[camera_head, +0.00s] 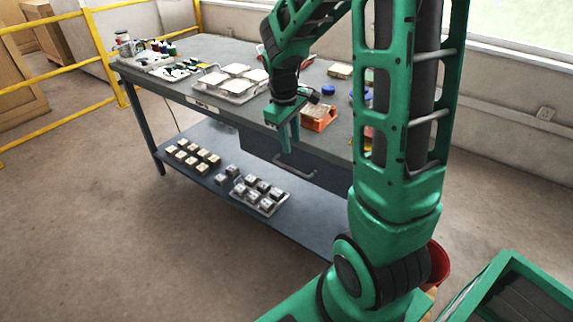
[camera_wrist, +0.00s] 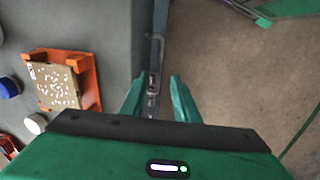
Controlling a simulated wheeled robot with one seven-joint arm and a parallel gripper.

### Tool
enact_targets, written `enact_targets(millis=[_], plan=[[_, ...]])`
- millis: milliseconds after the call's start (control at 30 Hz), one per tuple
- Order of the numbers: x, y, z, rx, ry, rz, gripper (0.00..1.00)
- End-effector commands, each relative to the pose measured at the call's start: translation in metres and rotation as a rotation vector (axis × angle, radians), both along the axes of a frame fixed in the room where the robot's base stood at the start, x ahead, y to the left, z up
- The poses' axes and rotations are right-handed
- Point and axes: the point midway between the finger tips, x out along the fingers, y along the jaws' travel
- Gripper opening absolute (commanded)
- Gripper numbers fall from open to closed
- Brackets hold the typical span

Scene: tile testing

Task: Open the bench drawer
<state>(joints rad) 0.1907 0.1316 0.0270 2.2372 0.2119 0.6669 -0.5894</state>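The bench drawer (camera_head: 262,152) is a dark front under the right part of the grey bench top and looks closed. Its pale bar handle (camera_head: 296,171) is on the front. My gripper (camera_head: 289,150) points down in front of the drawer, just above the handle. In the wrist view my gripper (camera_wrist: 156,79) is open, its two green fingers apart. A grey metal piece, seemingly the handle (camera_wrist: 152,88), shows between the fingers, below them. I cannot tell whether either finger touches it.
The bench top (camera_head: 200,52) holds white trays with pale tiles (camera_head: 232,84). An orange tray (camera_head: 318,118) with a speckled tile (camera_wrist: 55,86) is near the front edge. More blocks sit on the lower shelf (camera_head: 225,198). The floor in front is clear. A red bucket (camera_head: 440,264) stands beside my arm.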

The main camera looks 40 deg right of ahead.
Motion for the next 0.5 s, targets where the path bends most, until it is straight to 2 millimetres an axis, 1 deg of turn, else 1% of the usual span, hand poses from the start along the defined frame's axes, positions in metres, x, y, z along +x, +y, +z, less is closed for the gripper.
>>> enact_targets(millis=[33, 100, 267, 367, 500], plan=[[0.007, 0.002, -0.004, -0.001, 0.001, 0.021, 0.28], [0.012, 0.004, -0.009, -0.003, 0.002, 0.042, 0.28], [0.016, 0.004, -0.021, -0.004, 0.003, 0.055, 0.28], [0.017, 0.002, -0.034, -0.003, 0.004, 0.055, 0.28], [0.018, -0.002, -0.059, -0.003, 0.006, 0.055, 0.28]])
